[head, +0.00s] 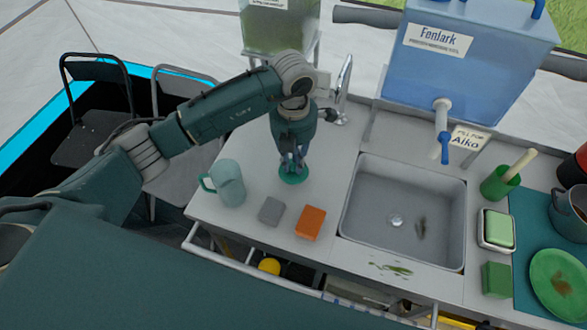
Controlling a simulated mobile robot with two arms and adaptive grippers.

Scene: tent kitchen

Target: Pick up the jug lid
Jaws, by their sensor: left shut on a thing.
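The green jug lid (293,179) is a small round disc at the left part of the grey counter. My left gripper (292,163) points down over it with its fingers shut on its top. I cannot tell whether the lid touches the counter or is just above it. A pale teal jug (229,184) with a handle on its left side stands upright to the left of the lid. My right gripper is not in view.
A grey block (271,210) and an orange sponge (310,222) lie in front of the lid. The sink (395,215) is to the right, below a blue water tank (455,70). A faucet (343,88) stands behind. The counter's left edge is near the jug.

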